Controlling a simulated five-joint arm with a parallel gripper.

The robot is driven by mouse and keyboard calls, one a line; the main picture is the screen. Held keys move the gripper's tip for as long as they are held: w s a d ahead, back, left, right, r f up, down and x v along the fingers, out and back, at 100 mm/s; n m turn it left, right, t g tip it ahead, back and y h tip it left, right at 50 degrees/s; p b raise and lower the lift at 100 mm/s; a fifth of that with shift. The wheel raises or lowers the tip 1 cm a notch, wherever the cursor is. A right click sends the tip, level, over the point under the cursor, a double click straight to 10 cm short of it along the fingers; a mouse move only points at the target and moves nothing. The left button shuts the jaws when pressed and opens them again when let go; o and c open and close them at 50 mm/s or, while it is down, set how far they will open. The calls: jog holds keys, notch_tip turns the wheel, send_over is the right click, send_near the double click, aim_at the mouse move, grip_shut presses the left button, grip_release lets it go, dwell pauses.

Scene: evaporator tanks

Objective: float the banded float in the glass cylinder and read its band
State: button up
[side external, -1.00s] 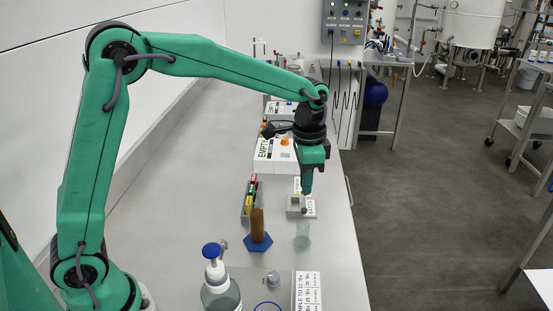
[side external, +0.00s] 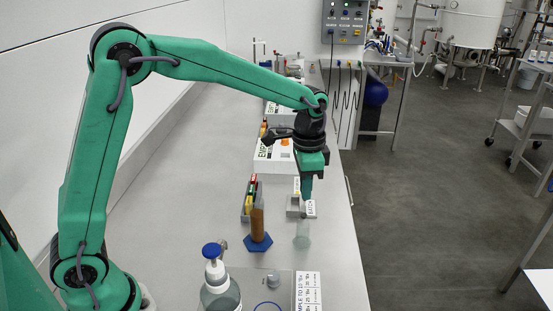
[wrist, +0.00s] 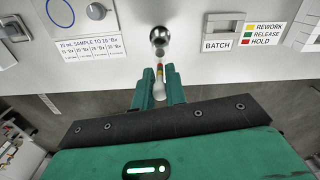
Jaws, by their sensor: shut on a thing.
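The glass cylinder (side external: 257,226), filled with brown liquid, stands upright on a blue hexagonal base. My gripper (side external: 306,197) is to its right, pointing down, and it shows in the wrist view (wrist: 159,76). The float is apart from the brown cylinder.
A rack of coloured pieces (side external: 250,197) stands behind the cylinder. A blue-topped bottle (side external: 219,290) and a sample card (side external: 308,291) are in front. The bench edge is to the right.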

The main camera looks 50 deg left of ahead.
dwell(0.3)
jog(key=s+a+r, duration=0.8)
dwell(0.3)
jog(key=shift+f, duration=0.45)
dwell(0.3)
